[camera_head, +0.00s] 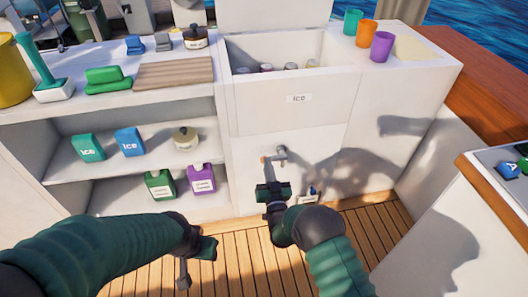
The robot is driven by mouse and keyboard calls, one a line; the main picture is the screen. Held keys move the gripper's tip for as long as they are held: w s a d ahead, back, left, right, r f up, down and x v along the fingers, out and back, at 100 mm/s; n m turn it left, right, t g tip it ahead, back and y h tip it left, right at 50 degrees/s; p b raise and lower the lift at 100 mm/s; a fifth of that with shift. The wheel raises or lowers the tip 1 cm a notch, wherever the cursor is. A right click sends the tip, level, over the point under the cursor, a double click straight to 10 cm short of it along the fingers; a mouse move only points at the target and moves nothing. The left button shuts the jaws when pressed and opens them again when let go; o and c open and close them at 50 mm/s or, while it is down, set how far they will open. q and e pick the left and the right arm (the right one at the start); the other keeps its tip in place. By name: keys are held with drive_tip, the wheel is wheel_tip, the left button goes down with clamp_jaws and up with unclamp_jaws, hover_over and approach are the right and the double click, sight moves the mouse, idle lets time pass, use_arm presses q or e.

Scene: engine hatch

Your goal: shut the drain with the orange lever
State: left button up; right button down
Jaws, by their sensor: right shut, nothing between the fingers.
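The drain tap (281,153) is a small grey metal spout on the white front of the cooler, below the "ICE" label. A small orange patch, seemingly the lever (263,159), shows at its left side. My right gripper (268,168) is shut and empty. It points up at the tap from below and partly covers the lever area; I cannot tell whether it touches. My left gripper (183,275) hangs low over the wooden deck, away from the tap. Its fingers are too small and turned to read.
The cooler (298,120) stands open with cans inside. Shelves (95,164) with ice packs and bottles stand to its left. Cups (367,33) stand on the right counter. A small dark item (311,194) sits low by the cooler. A console (500,190) bounds the right.

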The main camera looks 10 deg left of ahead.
drive_tip(key=shift+p+v, duration=0.55)
drive_tip(key=shift+v, duration=1.55)
drive_tip(key=shift+d+r, duration=0.1)
drive_tip(key=shift+d, duration=0.1)
